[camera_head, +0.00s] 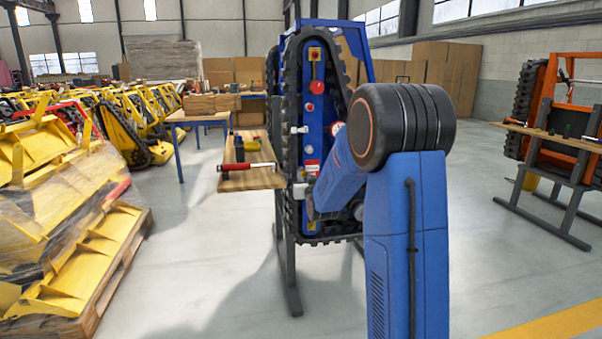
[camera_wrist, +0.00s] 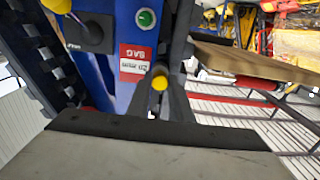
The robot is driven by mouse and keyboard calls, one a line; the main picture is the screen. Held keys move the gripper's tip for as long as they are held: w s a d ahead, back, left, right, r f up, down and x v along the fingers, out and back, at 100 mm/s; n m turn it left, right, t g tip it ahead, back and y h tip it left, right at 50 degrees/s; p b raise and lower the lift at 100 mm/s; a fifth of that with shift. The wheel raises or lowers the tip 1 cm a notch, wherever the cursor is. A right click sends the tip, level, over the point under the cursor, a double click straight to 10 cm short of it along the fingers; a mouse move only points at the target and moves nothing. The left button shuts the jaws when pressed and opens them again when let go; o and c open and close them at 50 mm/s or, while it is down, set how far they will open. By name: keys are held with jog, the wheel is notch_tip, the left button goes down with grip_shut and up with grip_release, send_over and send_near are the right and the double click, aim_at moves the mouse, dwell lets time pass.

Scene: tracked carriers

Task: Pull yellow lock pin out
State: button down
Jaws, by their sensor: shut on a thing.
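The yellow lock pin (camera_wrist: 160,83) shows as a round yellow end in the middle of the wrist view, between the dark fingers of my gripper (camera_wrist: 160,92). The fingers are shut on it, beside the blue panel of the tracked carrier (camera_wrist: 118,50). A red and white label (camera_wrist: 132,62) and a green button (camera_wrist: 146,18) are just above it. How far the pin sits in the panel cannot be told. In the head view the blue carrier (camera_head: 318,130) stands upright with its black track around it, and my arm covers its lower right side.
A wooden shelf (camera_head: 262,180) juts out left of the carrier and holds a red-handled tool (camera_head: 246,166). A black lever with a yellow knob (camera_wrist: 57,5) is on the panel. Pallets of yellow parts (camera_head: 60,240) stand left. An orange carrier (camera_head: 580,120) stands right. Floor between is clear.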

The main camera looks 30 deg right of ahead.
jog(key=shift+s+a, duration=0.1)
jog(key=shift+s, duration=0.15)
jog(key=shift+v, duration=1.05)
jog(key=shift+s, duration=0.35)
jog(key=shift+s+a, duration=0.15)
jog(key=shift+s, duration=0.2)
jog(key=shift+s+a, duration=0.1)
jog(key=shift+s, duration=0.2)
jog(key=shift+s+a, duration=0.2)
jog(key=shift+s, duration=0.5)
jog(key=shift+s+a, duration=0.2)
jog(key=shift+s, duration=0.45)
